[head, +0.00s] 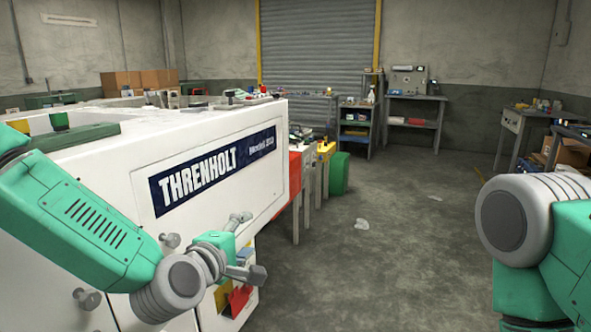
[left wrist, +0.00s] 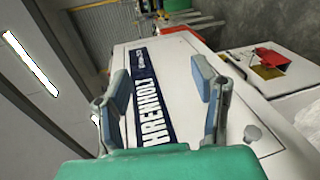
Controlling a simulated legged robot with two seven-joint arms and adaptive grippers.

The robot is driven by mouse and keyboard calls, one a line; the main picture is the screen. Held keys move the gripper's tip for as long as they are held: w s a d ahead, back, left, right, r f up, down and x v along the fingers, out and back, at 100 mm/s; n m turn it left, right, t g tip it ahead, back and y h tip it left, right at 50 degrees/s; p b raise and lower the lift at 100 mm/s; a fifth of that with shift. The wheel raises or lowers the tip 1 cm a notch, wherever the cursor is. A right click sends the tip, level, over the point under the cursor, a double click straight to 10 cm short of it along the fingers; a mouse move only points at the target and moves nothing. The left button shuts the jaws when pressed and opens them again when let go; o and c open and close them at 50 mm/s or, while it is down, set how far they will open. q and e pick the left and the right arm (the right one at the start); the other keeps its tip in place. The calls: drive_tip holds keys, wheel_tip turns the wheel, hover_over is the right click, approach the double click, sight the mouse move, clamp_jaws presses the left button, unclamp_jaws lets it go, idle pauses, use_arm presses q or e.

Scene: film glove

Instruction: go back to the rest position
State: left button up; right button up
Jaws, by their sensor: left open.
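My left arm comes in from the left in the head view, in front of the white Threnholt machine (head: 225,177). My left gripper (head: 250,245) is in front of the machine's side, below its dark blue name label (head: 213,172). In the left wrist view the two fingers of the left gripper (left wrist: 164,105) stand wide apart with nothing between them. The machine's label (left wrist: 146,95) shows behind the gap. My right arm shows only in part at the right edge of the head view, and its gripper is out of view.
Red (head: 296,178) and yellow (head: 326,150) units and a green bin (head: 340,173) stand beyond the machine. A crumpled white scrap (head: 362,224) lies on the open grey floor. Shelves and workbenches (head: 415,98) line the back wall. A table (head: 525,125) stands at the right.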

use_arm(q)
drive_tip(key=s+a+f+m+g+y, duration=0.1)
drive_tip(key=s+a+f+m+g, duration=0.2)
drive_tip(key=s+f, duration=0.45)
drive_tip(key=s+a+f+m+g, duration=0.25)
drive_tip(key=s+f, duration=0.25)
drive_tip(key=f, duration=0.5)
drive_tip(key=s+a+f+m+g+y, duration=0.1)
drive_tip(key=s+a+f+m+g, duration=0.2)
drive_tip(key=s+f, duration=0.5)
drive_tip(key=s+a+f+m+g+y, duration=0.1)
drive_tip(key=s+a+f+m+g, duration=0.1)
drive_tip(key=s, duration=0.7)
drive_tip(key=s+a+f+m+g+y, duration=0.2)
drive_tip(key=s+a+f+m, duration=0.3)
drive_tip(key=s+a, duration=0.3)
drive_tip(key=shift+s+a+f+g, duration=0.3)
drive_tip(key=shift+s+f+g, duration=0.1)
drive_tip(key=shift+s+g, duration=0.45)
